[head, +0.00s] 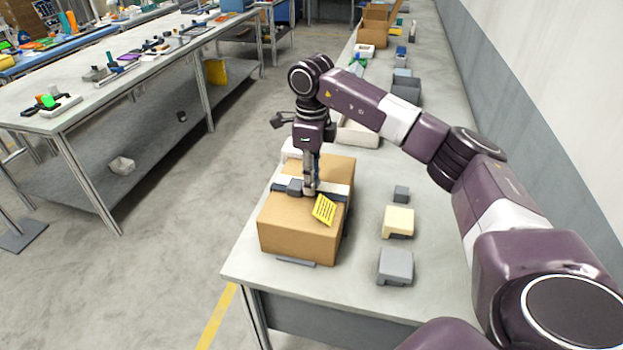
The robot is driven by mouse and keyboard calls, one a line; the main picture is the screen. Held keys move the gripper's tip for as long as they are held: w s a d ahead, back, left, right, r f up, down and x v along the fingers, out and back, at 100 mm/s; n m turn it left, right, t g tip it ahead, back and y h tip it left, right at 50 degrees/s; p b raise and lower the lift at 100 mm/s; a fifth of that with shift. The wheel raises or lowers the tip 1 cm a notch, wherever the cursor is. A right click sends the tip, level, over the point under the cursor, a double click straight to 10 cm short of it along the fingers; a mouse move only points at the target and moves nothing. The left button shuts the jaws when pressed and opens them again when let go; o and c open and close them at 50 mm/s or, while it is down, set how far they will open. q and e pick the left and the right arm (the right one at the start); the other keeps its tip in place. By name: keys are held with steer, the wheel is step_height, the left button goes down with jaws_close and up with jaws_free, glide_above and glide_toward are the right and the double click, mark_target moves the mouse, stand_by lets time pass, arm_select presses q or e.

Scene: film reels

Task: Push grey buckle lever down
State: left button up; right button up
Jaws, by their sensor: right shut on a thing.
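A cardboard box (297,239) stands near the front left end of the right-hand table (345,292). A white and dark strap (339,189) runs across its top. A grey buckle (294,186) sits on the strap. My right gripper (310,189) points straight down at the box top, right beside the buckle. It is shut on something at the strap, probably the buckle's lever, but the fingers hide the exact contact. A yellow label (324,210) lies on the box in front of the gripper. My left gripper is not in view.
A small dark block (401,193), a cream block (398,222) and a grey block (395,266) stand right of the box. More boxes (374,32) line the table's far end. Another cluttered bench (100,85) stands left across open floor.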

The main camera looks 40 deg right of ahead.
steer(key=shift+f, duration=0.15)
jaws_close()
steer(key=t+b, duration=0.1)
steer(key=b, duration=0.1)
steer(key=t+y+b, duration=0.1)
steer(key=b, duration=0.1)
steer(key=f+y+b, duration=0.1)
steer(key=b, duration=0.2)
steer(key=shift+s+d+t, duration=0.35)
steer(key=shift+t, duration=0.05)
steer(key=shift+r+y+b, duration=0.1)
steer(key=shift+y+b, duration=0.2)
steer(key=shift+b, duration=0.15)
steer(key=shift+r, duration=0.1)
steer(key=o, duration=1.1)
jaws_free()
steer(key=shift+r, duration=0.1)
